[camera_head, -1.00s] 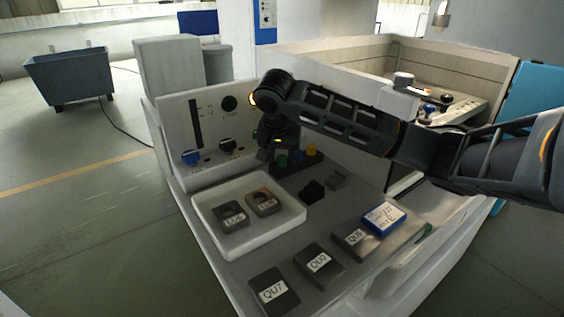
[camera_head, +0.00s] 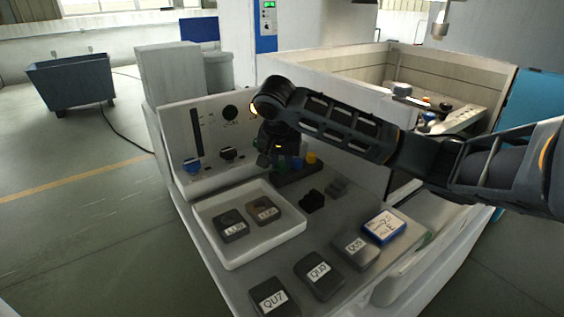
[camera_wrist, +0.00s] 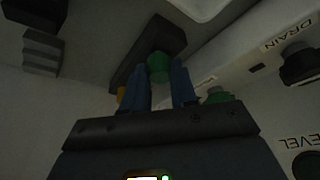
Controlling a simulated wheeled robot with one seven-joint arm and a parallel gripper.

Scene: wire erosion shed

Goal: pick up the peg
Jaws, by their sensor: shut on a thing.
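The green peg (camera_wrist: 158,66) shows between the two blue-grey fingers of my gripper (camera_wrist: 163,78) in the wrist view. My gripper is shut on it. The dark rack (camera_wrist: 150,42) lies just beyond the peg; I cannot tell whether the peg's lower end is clear of it. In the head view my gripper (camera_head: 277,157) points down at the left end of the rack (camera_head: 292,178). A blue peg (camera_head: 296,164) and a yellow peg (camera_head: 311,158) stand in the rack to its right. My gripper partly hides the green peg there.
A white tray (camera_head: 232,264) with two labelled blocks stands in front. Dark blocks (camera_head: 312,201) lie right of it. Labelled blocks (camera_head: 319,275) and a blue-edged box (camera_head: 384,226) line the front. The control panel with knobs (camera_head: 192,165) rises close behind my gripper.

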